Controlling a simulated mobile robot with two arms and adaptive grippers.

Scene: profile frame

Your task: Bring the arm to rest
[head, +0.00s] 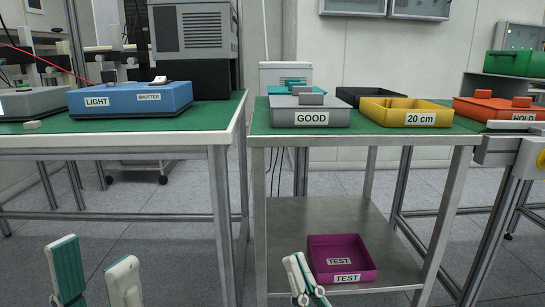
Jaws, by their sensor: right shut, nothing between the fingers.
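My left gripper (95,272) shows at the bottom left, in front of the left table. Its two pale fingers with teal pads stand apart with nothing between them. My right gripper (298,262) shows at the bottom centre, in front of the lower shelf and just left of the magenta tray in the picture. Its fingers are together and hold nothing. The rest of both arms is below the frame.
A magenta tray (370,266) marked TEST sits on the metal lower shelf (300,222). The green tabletop above bears a grey GOOD box (285,115), a yellow 20 cm tray (385,116) and an orange HOLD box (480,108). A blue LIGHT/SHUTTER box (130,103) stands on the left table.

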